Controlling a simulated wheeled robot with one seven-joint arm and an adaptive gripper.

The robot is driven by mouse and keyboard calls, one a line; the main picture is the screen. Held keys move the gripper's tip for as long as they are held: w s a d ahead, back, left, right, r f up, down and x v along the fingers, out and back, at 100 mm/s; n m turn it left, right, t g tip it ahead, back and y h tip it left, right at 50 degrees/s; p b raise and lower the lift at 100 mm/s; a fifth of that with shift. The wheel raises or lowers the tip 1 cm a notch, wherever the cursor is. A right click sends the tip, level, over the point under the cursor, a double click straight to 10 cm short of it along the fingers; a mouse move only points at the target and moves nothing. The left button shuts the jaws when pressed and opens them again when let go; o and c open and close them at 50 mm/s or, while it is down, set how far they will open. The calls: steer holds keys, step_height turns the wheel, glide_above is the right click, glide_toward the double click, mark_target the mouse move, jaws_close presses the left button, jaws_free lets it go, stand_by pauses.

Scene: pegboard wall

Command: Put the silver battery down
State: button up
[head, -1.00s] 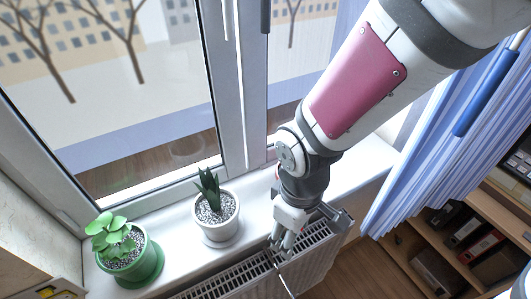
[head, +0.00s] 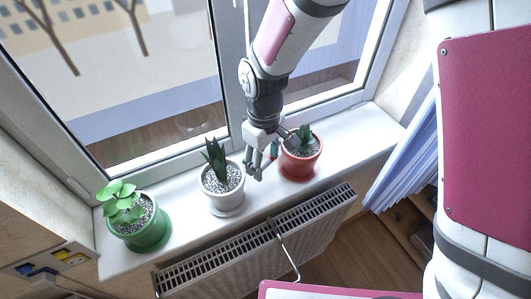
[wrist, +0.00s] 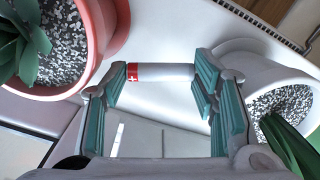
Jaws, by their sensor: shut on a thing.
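The silver battery (wrist: 168,72), a pale cylinder with a red band at its left end, lies across between the fingertips in the wrist view. My gripper (head: 260,166) is shut on it, with the teal finger pads (wrist: 160,85) at its two ends. In the head view my gripper is over the white windowsill (head: 185,243), between the white pot (head: 222,197) and the red pot (head: 300,163). The battery can hardly be made out there. Whether it touches the sill is unclear.
The red pot shows close on the left in the wrist view (wrist: 108,45), the white pot close on the right (wrist: 245,68). A green pot (head: 150,237) stands further left on the sill. A radiator (head: 255,245) is below the sill. The sill's right end is clear.

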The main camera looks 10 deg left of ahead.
mark_target(264, 164)
step_height(264, 164, down, 4)
steer(key=shift+s+r, duration=0.1)
steer(key=shift+w+a+f+p, duration=0.1)
steer(key=shift+w+f+p, duration=0.2)
steer(key=shift+p, duration=0.1)
steer(key=shift+f, duration=0.15)
steer(key=o, duration=0.8)
steer(key=shift+o, duration=0.2)
step_height(264, 164, up, 12)
steer(key=shift+r+b, duration=0.15)
steer(key=shift+b, duration=0.45)
